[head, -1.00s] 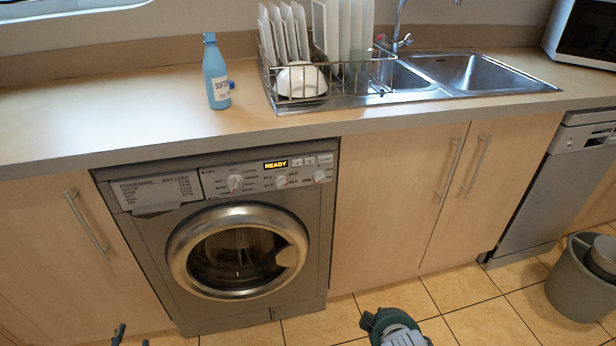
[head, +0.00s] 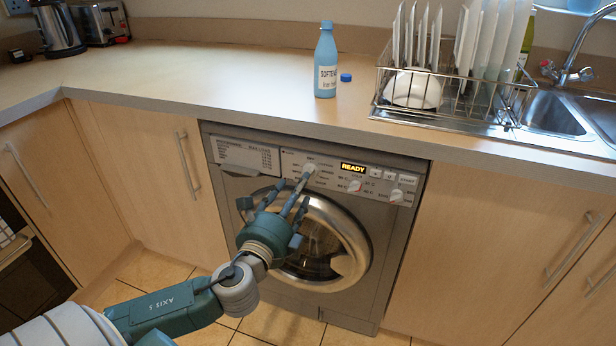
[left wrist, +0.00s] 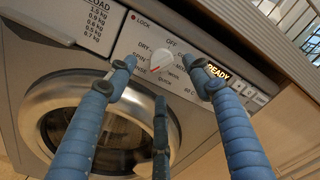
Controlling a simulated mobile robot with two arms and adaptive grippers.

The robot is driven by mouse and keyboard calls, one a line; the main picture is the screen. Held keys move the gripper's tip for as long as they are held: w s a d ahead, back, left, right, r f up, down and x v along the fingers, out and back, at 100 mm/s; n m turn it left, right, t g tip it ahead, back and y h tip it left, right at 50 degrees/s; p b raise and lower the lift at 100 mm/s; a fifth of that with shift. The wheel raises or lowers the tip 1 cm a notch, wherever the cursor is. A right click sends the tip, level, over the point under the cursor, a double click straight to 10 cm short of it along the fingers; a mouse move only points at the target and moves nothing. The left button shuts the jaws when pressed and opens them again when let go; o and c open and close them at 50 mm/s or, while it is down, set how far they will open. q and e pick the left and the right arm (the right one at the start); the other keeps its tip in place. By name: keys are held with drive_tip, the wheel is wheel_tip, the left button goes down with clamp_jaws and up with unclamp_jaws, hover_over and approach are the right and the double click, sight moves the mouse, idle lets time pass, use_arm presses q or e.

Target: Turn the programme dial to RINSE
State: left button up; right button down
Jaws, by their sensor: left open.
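The programme dial (head: 309,169) is the leftmost knob on the washing machine's panel (head: 330,178). In the left wrist view the dial (left wrist: 163,59) is a white round knob with a red mark pointing to lower left. My left gripper (head: 302,182) is open in front of the panel. In the left wrist view its blue fingers (left wrist: 163,74) spread on both sides of the dial; contact is not clear. My right gripper is out of view.
The display (head: 353,168) reads READY. Two other knobs (head: 355,185) (head: 397,196) sit to the right of the dial. The round door (head: 350,235) is below the panel. The counter (head: 260,85) overhangs above, with a blue softener bottle (head: 326,75) and a dish rack (head: 455,100).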

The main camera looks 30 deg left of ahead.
use_arm(q)
drive_tip(key=x, duration=0.6)
drive_tip(key=shift+w, duration=0.25)
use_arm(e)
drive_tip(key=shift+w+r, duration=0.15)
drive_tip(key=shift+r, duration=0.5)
use_arm(q)
drive_tip(key=c, duration=1.1)
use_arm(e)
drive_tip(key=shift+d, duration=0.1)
